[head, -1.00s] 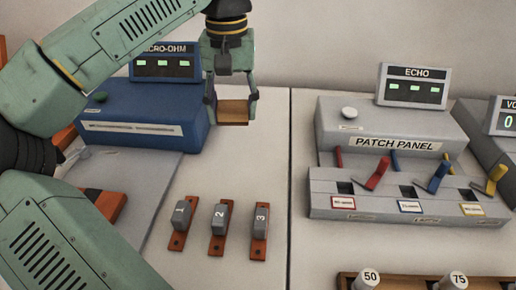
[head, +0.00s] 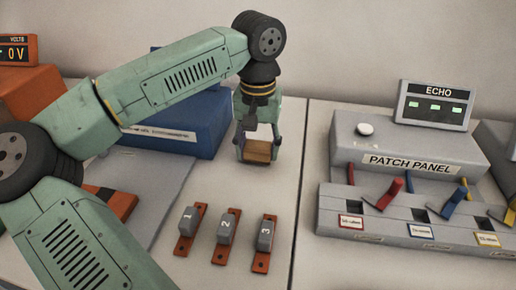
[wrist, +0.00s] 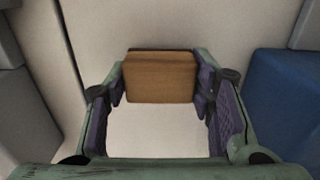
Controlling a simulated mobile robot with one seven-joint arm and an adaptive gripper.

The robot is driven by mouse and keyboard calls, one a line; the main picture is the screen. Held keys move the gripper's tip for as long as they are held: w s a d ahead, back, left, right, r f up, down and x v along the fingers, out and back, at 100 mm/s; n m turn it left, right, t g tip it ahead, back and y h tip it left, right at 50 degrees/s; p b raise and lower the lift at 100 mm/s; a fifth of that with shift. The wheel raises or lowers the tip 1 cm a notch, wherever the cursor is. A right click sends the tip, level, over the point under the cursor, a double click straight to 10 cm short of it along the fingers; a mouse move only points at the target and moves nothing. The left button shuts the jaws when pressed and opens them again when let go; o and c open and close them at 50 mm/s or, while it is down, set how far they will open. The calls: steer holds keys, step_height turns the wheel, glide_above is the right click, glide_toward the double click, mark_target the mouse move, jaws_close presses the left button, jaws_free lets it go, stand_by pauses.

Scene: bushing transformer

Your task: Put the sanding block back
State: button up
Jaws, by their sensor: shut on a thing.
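The sanding block (head: 257,152) is a brown, wood-coloured block with a darker edge. My gripper (head: 256,146) is shut on it, one finger on each side, and holds it near the right side of the blue micro-ohm box. In the wrist view the block (wrist: 160,77) sits level between the purple pads of my gripper (wrist: 160,85). The pale table shows past it; I cannot tell its exact height above the table. No place for the block can be made out with certainty.
Three grey blocks numbered 1 (head: 189,227), 2 (head: 226,232) and 3 (head: 265,238) stand on orange strips in front of the gripper. The blue box (head: 205,115) is to the left. The grey patch panel (head: 408,160) with coloured levers is to the right.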

mark_target(258, 145)
steer(key=shift+f, duration=0.85)
steer(key=o, duration=1)
steer(key=shift+o, duration=0.2)
steer(key=shift+r, duration=0.1)
step_height(258, 145, up, 12)
steer(key=b, duration=0.1)
steer(key=shift+r, duration=0.1)
